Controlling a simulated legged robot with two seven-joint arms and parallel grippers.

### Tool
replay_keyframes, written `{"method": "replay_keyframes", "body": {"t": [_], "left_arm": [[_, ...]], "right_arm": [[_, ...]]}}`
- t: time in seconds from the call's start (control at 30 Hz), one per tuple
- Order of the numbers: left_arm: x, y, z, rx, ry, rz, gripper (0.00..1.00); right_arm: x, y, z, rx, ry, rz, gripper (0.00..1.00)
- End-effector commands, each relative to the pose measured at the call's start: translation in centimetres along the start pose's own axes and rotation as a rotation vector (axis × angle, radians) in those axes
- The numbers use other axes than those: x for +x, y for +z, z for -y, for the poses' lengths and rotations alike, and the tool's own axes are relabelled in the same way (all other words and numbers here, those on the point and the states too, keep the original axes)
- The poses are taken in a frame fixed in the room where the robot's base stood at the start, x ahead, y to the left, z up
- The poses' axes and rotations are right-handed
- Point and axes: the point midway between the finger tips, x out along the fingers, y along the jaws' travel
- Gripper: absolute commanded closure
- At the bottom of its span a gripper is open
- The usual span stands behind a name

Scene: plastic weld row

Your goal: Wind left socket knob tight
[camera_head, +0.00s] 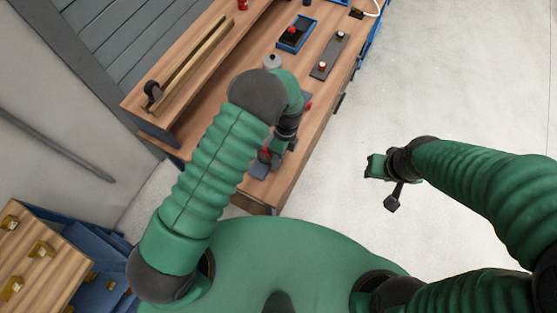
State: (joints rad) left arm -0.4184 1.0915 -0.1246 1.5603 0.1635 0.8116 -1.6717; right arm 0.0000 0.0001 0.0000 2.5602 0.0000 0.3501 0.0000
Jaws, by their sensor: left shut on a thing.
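My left arm reaches over the near end of the wooden bench, and my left gripper (271,156) points down there. It is shut on a red knob (264,152), which shows only in part beside the dark fingers. A grey plate (259,170) lies under it on the bench top. Another small red part (308,105) shows just beyond my wrist, partly hidden by the arm. My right gripper (383,182) hangs over the pale floor, away from the bench, and seems to hold nothing; its jaw gap is too small to tell.
The wooden bench (321,120) runs away to the upper right. A grey plate with two knobs (329,56), a blue tray (297,33) and a grey round container (272,62) stand farther along it. A raised shelf (215,40) lines its left side. The floor at right is clear.

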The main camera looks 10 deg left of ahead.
Motion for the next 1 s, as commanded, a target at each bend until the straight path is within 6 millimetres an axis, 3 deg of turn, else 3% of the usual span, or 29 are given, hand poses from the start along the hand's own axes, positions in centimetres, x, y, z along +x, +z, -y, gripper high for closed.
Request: {"method": "replay_keyframes", "body": {"t": [0.6,0.63,0.7,0.77,1.0], "left_arm": [[-0.03,0.10,0.38,0.000,0.042,0.002,1.00],[-0.03,0.10,0.38,0.000,0.042,0.002,0.70],[-0.02,0.06,0.35,0.001,0.043,0.001,0.61],[-0.01,0.03,0.31,0.001,0.044,0.001,0.53],[0.00,-0.10,0.15,0.001,0.045,0.000,0.52]], "right_arm": [[0.55,0.11,0.00,0.000,0.000,0.000,0.64],[0.55,0.12,0.00,0.000,0.000,0.000,0.64],[0.55,0.12,0.00,0.000,0.000,0.000,0.64],[0.55,0.11,0.00,0.000,0.000,-0.001,0.64],[0.54,0.11,0.00,0.000,0.000,0.000,0.64]]}}
